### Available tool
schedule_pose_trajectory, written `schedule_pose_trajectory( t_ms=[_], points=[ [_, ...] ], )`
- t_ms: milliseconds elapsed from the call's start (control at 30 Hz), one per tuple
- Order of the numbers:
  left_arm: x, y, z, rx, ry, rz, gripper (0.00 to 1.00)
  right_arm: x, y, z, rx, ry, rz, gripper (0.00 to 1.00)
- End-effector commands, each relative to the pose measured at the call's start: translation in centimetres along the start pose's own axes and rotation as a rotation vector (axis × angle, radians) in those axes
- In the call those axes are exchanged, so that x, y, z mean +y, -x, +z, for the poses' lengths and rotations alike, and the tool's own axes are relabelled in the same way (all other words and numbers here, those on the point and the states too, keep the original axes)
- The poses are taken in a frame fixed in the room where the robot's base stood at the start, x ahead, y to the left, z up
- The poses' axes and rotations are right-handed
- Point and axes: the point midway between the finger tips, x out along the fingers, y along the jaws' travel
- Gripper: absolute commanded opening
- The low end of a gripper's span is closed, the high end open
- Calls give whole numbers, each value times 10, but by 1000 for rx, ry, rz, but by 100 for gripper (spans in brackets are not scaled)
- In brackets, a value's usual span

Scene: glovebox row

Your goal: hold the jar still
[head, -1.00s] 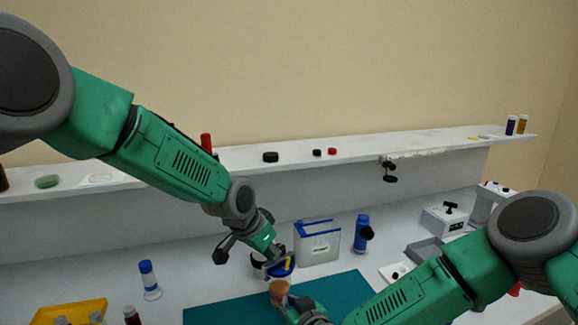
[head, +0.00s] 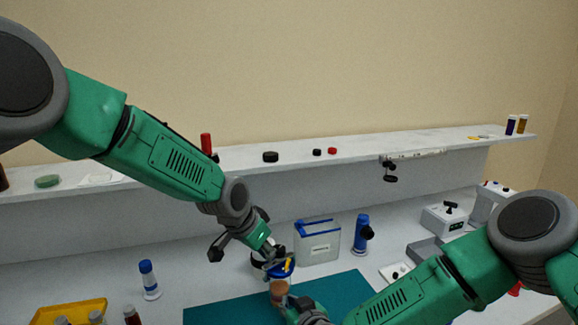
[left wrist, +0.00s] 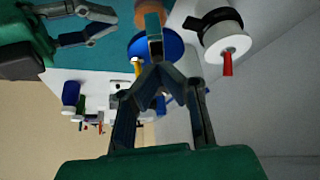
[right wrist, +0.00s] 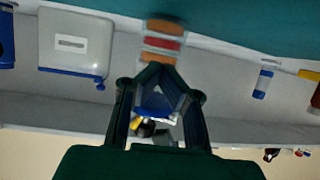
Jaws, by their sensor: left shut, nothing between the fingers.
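The jar (head: 279,287), with orange-brown contents, stands on the teal mat (head: 345,287). In the right wrist view the jar (right wrist: 162,42) shows orange and red bands, blurred, just beyond the fingertips. A blue round piece (head: 284,268) with a yellow part is behind it, and also shows in the left wrist view (left wrist: 172,48). My left gripper (head: 272,260) is shut and empty, above and close to the blue piece. My right gripper (head: 290,303) is low beside the jar. Its fingers (right wrist: 158,72) come close together; whether they touch the jar cannot be made out.
A clear box with blue trim (head: 318,243) and a blue bottle (head: 361,235) stand behind the mat. A blue-capped bottle (head: 149,280) and a yellow tray (head: 72,310) are at left. A white shelf (head: 360,148) spans the back. The mat's right part is clear.

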Motion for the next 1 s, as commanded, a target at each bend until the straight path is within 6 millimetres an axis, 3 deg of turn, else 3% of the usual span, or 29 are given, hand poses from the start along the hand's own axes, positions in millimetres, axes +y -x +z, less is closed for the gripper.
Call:
schedule_pose_trajectory(
  t_ms=[167,600,1000],
  points=[
    [-1,6,0,1,-1,-1,0,0,0,0,0,0,0,0],
    [-1,49,-24,0,-1,0,0,0,0,0,0,0,0,0],
    [0,54,-27,-1,-1,1,0,0,0,0,0,0,0,0]
  ],
)
